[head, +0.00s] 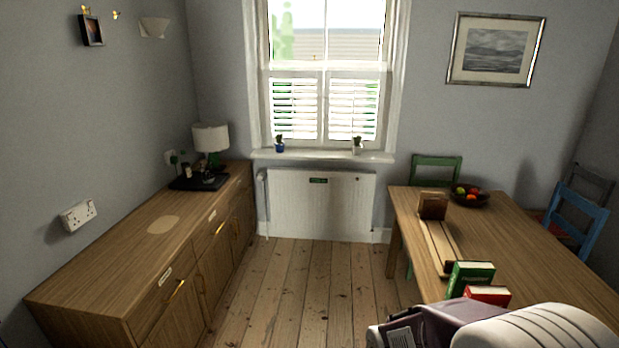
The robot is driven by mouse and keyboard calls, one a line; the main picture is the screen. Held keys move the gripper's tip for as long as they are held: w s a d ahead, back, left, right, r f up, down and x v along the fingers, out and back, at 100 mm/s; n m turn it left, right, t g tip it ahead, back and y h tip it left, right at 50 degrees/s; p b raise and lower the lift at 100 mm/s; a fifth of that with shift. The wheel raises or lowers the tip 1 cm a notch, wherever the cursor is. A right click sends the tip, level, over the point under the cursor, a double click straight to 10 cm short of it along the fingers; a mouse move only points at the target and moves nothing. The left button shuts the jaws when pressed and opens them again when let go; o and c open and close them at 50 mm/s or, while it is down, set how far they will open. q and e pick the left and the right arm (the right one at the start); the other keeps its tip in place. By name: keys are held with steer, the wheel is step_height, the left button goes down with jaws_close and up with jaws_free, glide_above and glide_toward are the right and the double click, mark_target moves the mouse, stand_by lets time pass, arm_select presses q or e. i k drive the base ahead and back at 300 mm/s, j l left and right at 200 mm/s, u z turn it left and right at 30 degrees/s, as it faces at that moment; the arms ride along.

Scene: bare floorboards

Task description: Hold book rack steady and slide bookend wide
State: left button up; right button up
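The wooden book rack (440,243) lies on the dining table at the right of the head view, a long narrow slatted base running from far to near. A brown upright bookend (432,206) stands at its far end. At its near end is a dark low edge, partly hidden by a green book (470,279). A red book (488,294) is just nearer, its lower part hidden. I cannot tell whether these books stand in the rack or beside it. Neither of my grippers shows.
The wooden table (540,250) has free room right of the rack. A dark fruit bowl (468,197) stands behind it. Green (436,160) and blue (583,215) chairs stand around the table. A long sideboard (120,262) lines the left wall, with bare floorboards (300,285) between.

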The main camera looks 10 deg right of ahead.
mark_target(432, 209)
steer(key=i+z, duration=0.2)
steer(key=i, duration=0.5)
steer(key=i+z, duration=0.25)
steer(key=i, duration=0.4)
steer(key=i+j+z, duration=0.2)
steer(key=i, duration=0.5)
steer(key=i+z, duration=0.3)
steer(key=z, duration=0.15)
steer(key=i+j+z, duration=0.1)
steer(key=i+z, duration=0.15)
steer(key=z, duration=0.2)
steer(key=i+j+z, duration=0.2)
steer(key=z, duration=0.25)
steer(key=i+j+z, duration=0.25)
steer(key=z, duration=0.2)
steer(key=i+j+z, duration=0.15)
steer(key=j+z, duration=0.3)
steer(key=i+j+z, duration=0.15)
steer(key=z, duration=0.15)
steer(key=i+j+z, duration=0.15)
steer(key=j+z, duration=0.2)
